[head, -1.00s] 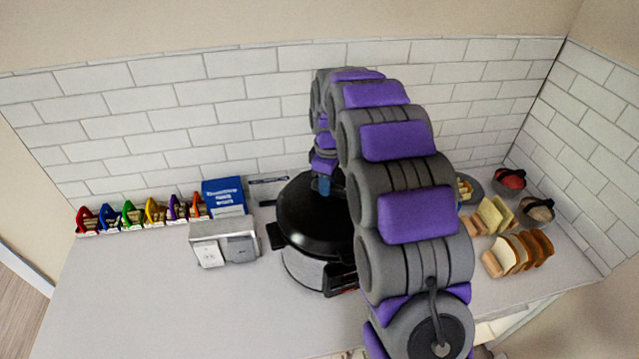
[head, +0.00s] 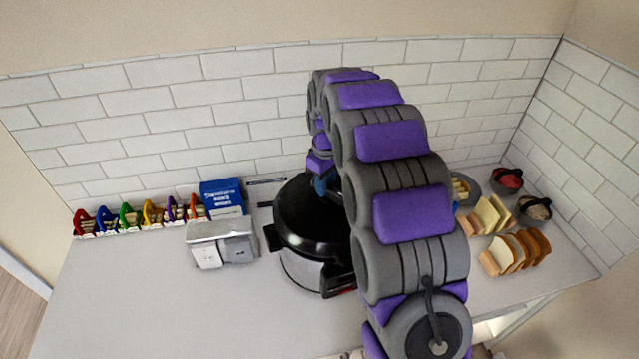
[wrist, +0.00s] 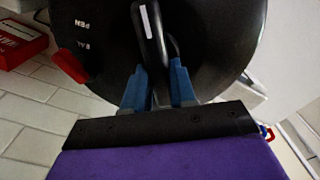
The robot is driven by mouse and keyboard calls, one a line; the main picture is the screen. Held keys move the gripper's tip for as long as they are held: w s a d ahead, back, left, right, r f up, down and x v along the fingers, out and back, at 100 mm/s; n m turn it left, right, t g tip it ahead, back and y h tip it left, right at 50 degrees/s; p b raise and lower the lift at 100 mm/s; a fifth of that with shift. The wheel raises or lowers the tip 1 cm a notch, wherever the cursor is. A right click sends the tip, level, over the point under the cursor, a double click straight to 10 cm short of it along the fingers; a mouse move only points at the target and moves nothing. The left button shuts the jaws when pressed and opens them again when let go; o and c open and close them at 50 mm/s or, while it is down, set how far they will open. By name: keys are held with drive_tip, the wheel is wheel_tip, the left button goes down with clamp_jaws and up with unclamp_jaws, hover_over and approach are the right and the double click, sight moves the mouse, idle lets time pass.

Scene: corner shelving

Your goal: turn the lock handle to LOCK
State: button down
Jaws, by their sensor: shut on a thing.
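A round pot with a black lid (head: 305,225) stands on the counter, partly hidden behind my arm. In the wrist view the lid (wrist: 215,45) carries a black lock handle (wrist: 150,35) with a white stripe. White lettering ending in "PEN" and a red tab (wrist: 69,66) are left of the handle. My gripper (wrist: 160,78) has its blue fingers on both sides of the handle's near end and is shut on it. In the head view my gripper (head: 321,185) is at the lid's top; the handle is hidden there.
A grey-white box (head: 221,244) and a blue box (head: 222,196) stand left of the pot. Several coloured clips (head: 135,217) line the wall. Bread slices (head: 520,251) and bowls are on the right. The tiled wall (head: 240,120) is close behind; the front-left counter is clear.

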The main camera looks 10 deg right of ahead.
drive_tip(key=shift+s+d+f, duration=0.25)
drive_tip(key=shift+s+f, duration=0.15)
drive_tip(key=shift+f, duration=0.1)
drive_tip(key=c, duration=1.3)
unclamp_jaws()
drive_tip(key=shift+c, duration=0.2)
drive_tip(key=o, duration=0.4)
drive_tip(key=shift+w+d+r, duration=0.15)
drive_tip(key=shift+w+d, duration=0.05)
drive_tip(key=shift+d, duration=0.3)
drive_tip(key=shift+a+r, duration=0.25)
drive_tip(key=r, duration=0.1)
drive_tip(key=a+r, duration=0.1)
drive_tip(key=r, duration=0.1)
drive_tip(key=shift+w+a, duration=0.15)
drive_tip(key=shift+w, duration=0.05)
drive_tip(key=shift+d+r, duration=0.4)
drive_tip(key=shift+r, duration=1.95)
drive_tip(key=shift+d+r, duration=0.35)
drive_tip(key=shift+r, duration=1.95)
drive_tip(key=shift+d+r, duration=0.4)
drive_tip(key=shift+r, duration=1.95)
